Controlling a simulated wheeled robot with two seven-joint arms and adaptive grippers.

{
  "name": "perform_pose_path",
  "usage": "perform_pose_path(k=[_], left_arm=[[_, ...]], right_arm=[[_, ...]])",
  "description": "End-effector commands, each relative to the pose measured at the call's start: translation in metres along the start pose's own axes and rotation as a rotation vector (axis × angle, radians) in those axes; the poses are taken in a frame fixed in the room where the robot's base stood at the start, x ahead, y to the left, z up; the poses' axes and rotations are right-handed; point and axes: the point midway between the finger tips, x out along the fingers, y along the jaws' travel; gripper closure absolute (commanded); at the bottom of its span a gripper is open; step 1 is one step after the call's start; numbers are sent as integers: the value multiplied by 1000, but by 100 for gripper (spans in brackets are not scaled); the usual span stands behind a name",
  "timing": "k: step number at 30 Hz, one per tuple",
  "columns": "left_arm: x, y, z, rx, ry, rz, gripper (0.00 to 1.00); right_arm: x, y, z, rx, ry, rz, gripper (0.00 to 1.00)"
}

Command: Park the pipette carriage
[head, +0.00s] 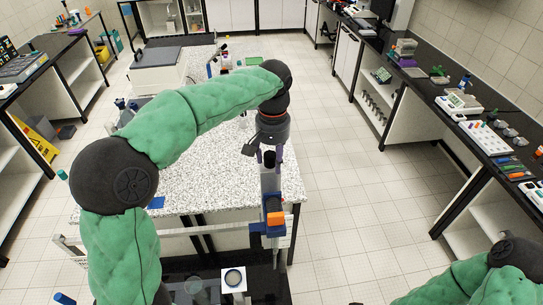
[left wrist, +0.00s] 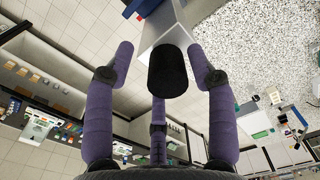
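The pipette carriage (head: 272,218), a grey upright body with blue and orange parts, stands near the right end of a pale horizontal rail (head: 205,229) in the head view. My left gripper (head: 268,157) is just above its top, pointing down. In the left wrist view, the purple fingers of my left gripper (left wrist: 161,58) are spread around a black knob (left wrist: 168,72) on the carriage's grey body (left wrist: 168,27). Gaps show between the side fingers and the knob; contact with the third finger cannot be told. My right gripper is out of view.
A speckled bench (head: 215,185) lies behind the rail, with a white box-shaped device (head: 158,75) farther back. A dark surface below the rail holds a white square with a dark ring (head: 233,279). Tiled floor (head: 345,215) is clear to the right.

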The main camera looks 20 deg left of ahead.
Motion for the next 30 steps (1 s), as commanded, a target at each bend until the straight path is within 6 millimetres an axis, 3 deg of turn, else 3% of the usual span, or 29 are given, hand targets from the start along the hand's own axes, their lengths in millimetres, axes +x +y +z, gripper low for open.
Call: perform_pose_path(k=[10,24,30], left_arm=[[-14,0,-1,-2,5,1,44],[-98,2,-2,-1,4,0,44],[-117,2,-1,1,2,-1,44]], right_arm=[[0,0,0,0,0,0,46],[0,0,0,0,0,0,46],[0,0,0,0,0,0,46]])
